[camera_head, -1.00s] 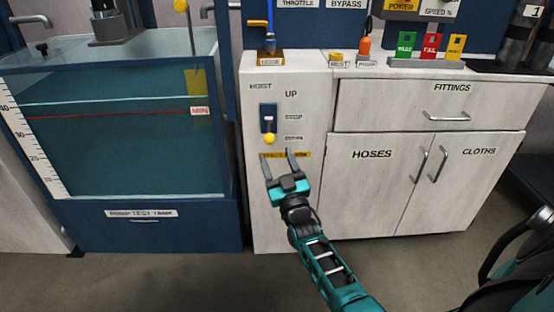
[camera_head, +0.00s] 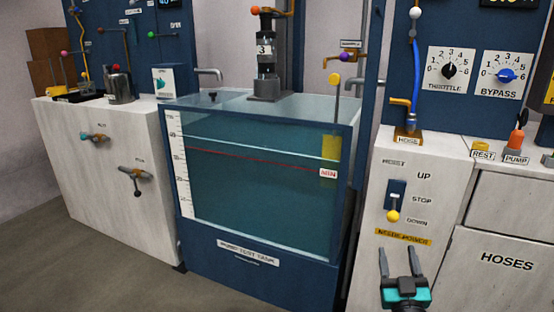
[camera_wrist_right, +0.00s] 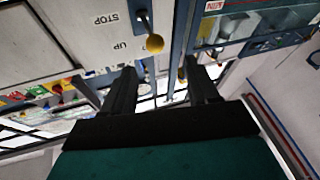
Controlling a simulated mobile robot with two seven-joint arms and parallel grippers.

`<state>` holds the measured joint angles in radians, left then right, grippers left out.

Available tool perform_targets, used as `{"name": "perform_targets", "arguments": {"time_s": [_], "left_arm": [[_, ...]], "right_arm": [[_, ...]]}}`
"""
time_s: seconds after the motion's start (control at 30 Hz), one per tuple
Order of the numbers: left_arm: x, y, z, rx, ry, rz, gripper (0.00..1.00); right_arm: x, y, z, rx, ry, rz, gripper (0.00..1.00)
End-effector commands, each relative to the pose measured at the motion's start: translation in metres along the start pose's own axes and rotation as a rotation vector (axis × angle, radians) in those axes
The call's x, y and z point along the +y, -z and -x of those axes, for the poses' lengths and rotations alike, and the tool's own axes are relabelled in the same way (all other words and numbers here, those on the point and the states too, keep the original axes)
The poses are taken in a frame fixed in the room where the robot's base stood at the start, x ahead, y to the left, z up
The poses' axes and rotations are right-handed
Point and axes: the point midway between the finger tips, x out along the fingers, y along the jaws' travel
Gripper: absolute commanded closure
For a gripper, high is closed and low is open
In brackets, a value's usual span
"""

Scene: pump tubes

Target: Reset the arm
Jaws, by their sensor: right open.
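My right gripper (camera_head: 398,268) is at the bottom right of the head view, in front of the white hoist cabinet. Its two dark fingers point up and stand apart, with nothing between them. The hoist lever with its yellow knob (camera_head: 393,216) is just above the fingertips in the picture, at the DOWN end of its slot. In the right wrist view the open fingers (camera_wrist_right: 160,85) show from behind, and the yellow knob (camera_wrist_right: 154,43) is beyond them, apart from them. My left gripper is not in view.
The pump test tank (camera_head: 255,180) stands left of the hoist cabinet, with a pump (camera_head: 267,65) above it. A white cabinet (camera_head: 105,170) with valves is at the far left. The HOSES door (camera_head: 500,268) is at the right. Floor (camera_head: 90,270) is free at lower left.

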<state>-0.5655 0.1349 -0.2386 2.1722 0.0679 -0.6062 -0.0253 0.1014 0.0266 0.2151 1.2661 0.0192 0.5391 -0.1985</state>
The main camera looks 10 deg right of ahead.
Motion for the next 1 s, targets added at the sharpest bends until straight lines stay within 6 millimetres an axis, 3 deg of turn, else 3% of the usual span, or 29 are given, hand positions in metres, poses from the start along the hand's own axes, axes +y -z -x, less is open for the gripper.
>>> {"name": "perform_targets", "arguments": {"time_s": [0.17, 0.37, 0.5, 0.73, 1.0], "left_arm": [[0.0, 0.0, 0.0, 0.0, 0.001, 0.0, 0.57], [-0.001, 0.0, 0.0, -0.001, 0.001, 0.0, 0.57], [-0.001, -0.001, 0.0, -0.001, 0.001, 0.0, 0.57], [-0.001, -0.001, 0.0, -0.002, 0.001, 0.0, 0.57], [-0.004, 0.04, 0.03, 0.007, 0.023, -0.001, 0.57]], "right_arm": [[-0.036, -0.006, 0.044, -0.179, 0.153, -0.022, 0.41], [-0.095, 0.001, 0.13, -0.473, 0.37, -0.078, 0.41], [-0.122, 0.016, 0.186, -0.639, 0.48, -0.113, 0.41], [-0.149, 0.05, 0.267, -0.868, 0.623, -0.167, 0.41], [-0.131, 0.086, 0.251, -0.875, 0.597, -0.148, 0.41]]}}
